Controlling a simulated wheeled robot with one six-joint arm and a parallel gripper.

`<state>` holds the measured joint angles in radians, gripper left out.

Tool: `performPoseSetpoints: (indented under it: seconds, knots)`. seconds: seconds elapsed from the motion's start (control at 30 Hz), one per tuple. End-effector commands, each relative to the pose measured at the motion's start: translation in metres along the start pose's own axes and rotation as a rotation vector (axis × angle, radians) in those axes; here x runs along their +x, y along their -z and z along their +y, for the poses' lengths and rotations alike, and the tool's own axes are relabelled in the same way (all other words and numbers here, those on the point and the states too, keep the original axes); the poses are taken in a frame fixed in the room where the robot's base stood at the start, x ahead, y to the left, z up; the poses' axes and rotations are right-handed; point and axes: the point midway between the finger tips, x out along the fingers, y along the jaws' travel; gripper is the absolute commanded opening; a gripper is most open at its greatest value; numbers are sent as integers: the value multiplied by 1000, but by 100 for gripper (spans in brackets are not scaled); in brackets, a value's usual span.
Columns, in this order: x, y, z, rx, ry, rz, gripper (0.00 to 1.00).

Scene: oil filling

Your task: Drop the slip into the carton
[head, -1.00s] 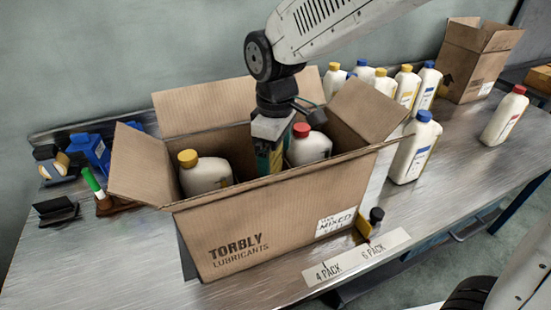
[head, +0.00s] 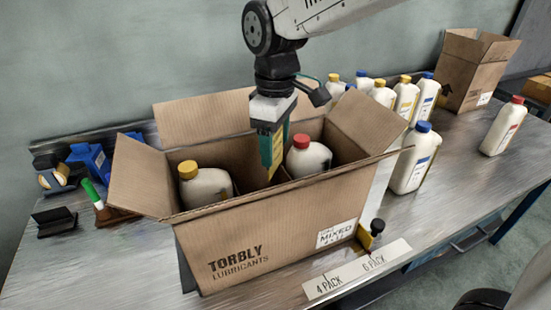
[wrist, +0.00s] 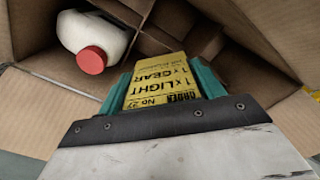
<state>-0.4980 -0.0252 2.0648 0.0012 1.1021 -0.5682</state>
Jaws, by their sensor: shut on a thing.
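The open cardboard carton (head: 290,225) marked "TORBLY LUBRICANTS" stands on the bench. It holds a yellow-capped bottle (head: 205,185) at left and a red-capped bottle (head: 308,158) at right, which also shows in the wrist view (wrist: 95,38). My gripper (head: 272,160) points down into the carton's mouth between the two bottles. It is shut on the yellow slip (wrist: 162,85), whose print reads "ORDER No 27", "1 x LIGHT", "1 x GEAR". The slip (head: 277,150) is only partly visible in the head view. Cardboard dividers (wrist: 190,35) show beyond it.
Several capped bottles (head: 405,97) stand behind and right of the carton, with one red-capped bottle (head: 503,127) apart. A second carton (head: 472,75) is at the back right. A "4 PACK / 6 PACK" strip (head: 357,271) lies in front. Carton flaps (head: 140,175) spread outward.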

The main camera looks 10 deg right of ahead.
Motion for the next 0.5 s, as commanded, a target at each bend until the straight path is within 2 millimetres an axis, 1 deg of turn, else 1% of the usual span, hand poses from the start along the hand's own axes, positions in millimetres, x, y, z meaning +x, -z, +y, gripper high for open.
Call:
performPoseSetpoints:
  seconds: [0.03, 0.1, 0.3, 0.4, 0.5]
  knots:
    - [-16, 1, 1, 0, -3, 5, 43]
    - [-37, 0, 0, 0, -3, 5, 43]
    - [-86, 0, 0, 0, -2, 3, 43]
    - [-102, 0, 0, 0, -1, 2, 43]
    - [-113, 0, 0, 0, 0, 0, 43]
